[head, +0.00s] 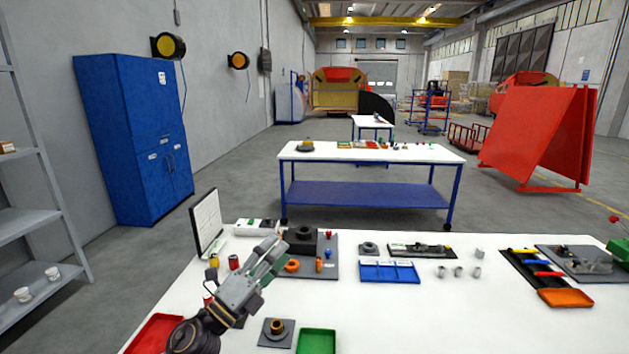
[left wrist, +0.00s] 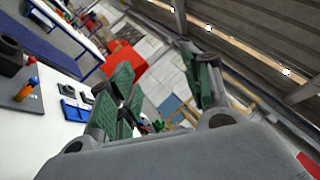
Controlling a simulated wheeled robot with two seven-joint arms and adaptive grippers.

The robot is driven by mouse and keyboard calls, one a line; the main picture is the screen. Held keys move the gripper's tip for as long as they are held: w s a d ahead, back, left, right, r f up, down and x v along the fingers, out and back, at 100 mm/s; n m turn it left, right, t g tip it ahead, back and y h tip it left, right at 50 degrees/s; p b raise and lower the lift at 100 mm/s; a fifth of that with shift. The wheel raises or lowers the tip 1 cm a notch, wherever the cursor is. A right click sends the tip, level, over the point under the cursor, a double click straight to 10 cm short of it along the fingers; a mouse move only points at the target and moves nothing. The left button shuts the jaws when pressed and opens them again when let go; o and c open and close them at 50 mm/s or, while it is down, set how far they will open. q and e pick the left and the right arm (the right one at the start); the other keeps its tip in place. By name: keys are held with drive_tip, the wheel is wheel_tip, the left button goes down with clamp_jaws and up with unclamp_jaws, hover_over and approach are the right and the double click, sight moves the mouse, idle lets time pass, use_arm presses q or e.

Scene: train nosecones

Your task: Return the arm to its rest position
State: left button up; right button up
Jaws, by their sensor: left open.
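My left gripper (head: 272,258) comes in from the lower left of the head view, above the left part of the white table (head: 420,315). Its fingers point up and to the right, and nothing shows between them. In the left wrist view the green-padded fingers (left wrist: 160,90) stand apart, with the hall and its wall behind them. The gripper appears raised above the table, just left of a dark grey board (head: 328,270) with a black block, orange ring and small pegs. It hides part of that area. My right gripper is in neither view.
A blue tray (head: 389,272), small grey cylinders, a tool board (head: 522,268) and an orange tray (head: 565,298) lie to the right. A green tray (head: 316,342) and a red tray (head: 153,335) lie at the front. An upright white panel (head: 206,222) stands at the left.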

use_arm(q)
drive_tip(key=s+a+f+n+g+y, duration=0.2)
drive_tip(key=a+f+n+y, duration=0.55)
drive_tip(key=f+n, duration=0.3)
drive_tip(key=s+a+f+n+g+y, duration=0.25)
drive_tip(key=a+f+n+y, duration=0.55)
drive_tip(key=n, duration=0.4)
drive_tip(key=s+d+f+n+g+h, duration=0.1)
drive_tip(key=s+f+n+g, duration=0.2)
drive_tip(key=s+f+g, duration=0.5)
drive_tip(key=s+d+f+n+g, duration=0.1)
drive_tip(key=s+f+n, duration=0.1)
drive_tip(key=s+f, duration=0.75)
drive_tip(key=s+f+g, duration=0.1)
drive_tip(key=s+f, duration=0.2)
drive_tip(key=f, duration=1.2)
drive_tip(key=s+f+g, duration=0.1)
drive_tip(key=s+f, duration=0.1)
drive_tip(key=f, duration=1.3)
drive_tip(key=s+a+f, duration=0.2)
drive_tip(key=s+f, duration=0.8)
drive_tip(key=s, duration=0.1)
drive_tip(key=s+a+f, duration=0.2)
drive_tip(key=s+f, duration=0.8)
drive_tip(key=s, duration=0.1)
drive_tip(key=shift+s+g, duration=0.2)
drive_tip(key=shift+g, duration=0.25)
